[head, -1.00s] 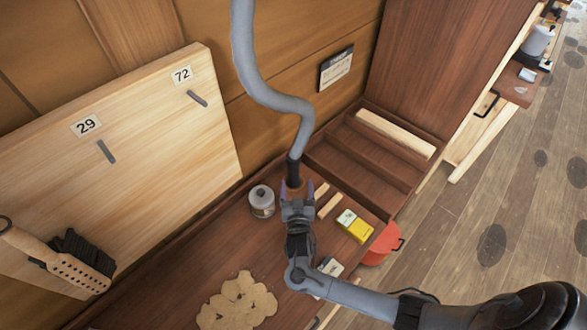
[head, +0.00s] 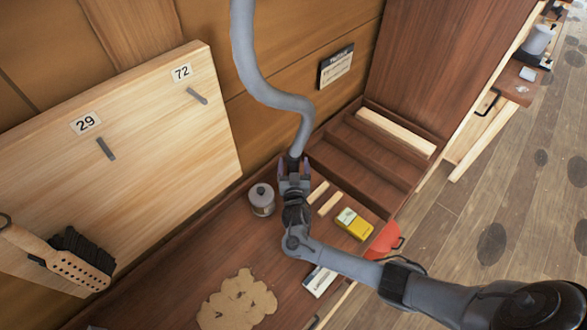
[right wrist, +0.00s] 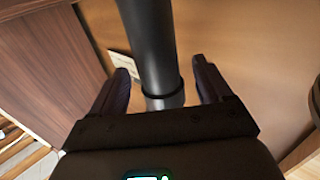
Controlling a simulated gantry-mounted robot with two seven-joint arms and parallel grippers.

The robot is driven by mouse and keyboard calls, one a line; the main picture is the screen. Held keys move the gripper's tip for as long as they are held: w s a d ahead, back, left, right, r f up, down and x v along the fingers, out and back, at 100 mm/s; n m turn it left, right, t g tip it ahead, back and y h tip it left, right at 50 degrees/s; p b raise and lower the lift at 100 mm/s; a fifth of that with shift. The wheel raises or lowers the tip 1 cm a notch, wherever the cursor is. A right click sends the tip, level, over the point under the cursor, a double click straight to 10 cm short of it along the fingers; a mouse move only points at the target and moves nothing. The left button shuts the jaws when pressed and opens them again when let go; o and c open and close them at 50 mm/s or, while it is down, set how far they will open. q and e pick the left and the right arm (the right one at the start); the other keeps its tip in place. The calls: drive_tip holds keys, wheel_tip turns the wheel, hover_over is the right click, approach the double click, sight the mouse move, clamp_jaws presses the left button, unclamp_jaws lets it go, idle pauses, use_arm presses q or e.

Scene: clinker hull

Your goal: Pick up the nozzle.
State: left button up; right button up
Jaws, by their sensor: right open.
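The nozzle (head: 293,160) is the dark end of a grey hose (head: 268,97) that hangs down in front of the wooden wall. My right gripper (head: 294,168) is at its lower end in the head view, with the jaws partly hiding it. In the right wrist view the dark tube of the nozzle (right wrist: 151,45) runs between the two fingers of my right gripper (right wrist: 161,72), with a gap on each side. The fingers are open and do not grip it. My left gripper is out of view.
A grey-lidded can (head: 262,200) stands just left of my right gripper. Two wooden sticks (head: 330,204), a yellow box (head: 354,224) and a tan heap (head: 238,302) lie on the bench. A divided tray (head: 375,160) is behind right. A brush (head: 72,262) hangs on a pale board.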

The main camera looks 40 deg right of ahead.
drive_tip(key=c, duration=1)
drive_tip(key=shift+c, duration=0.9)
drive_tip(key=shift+r, duration=0.15)
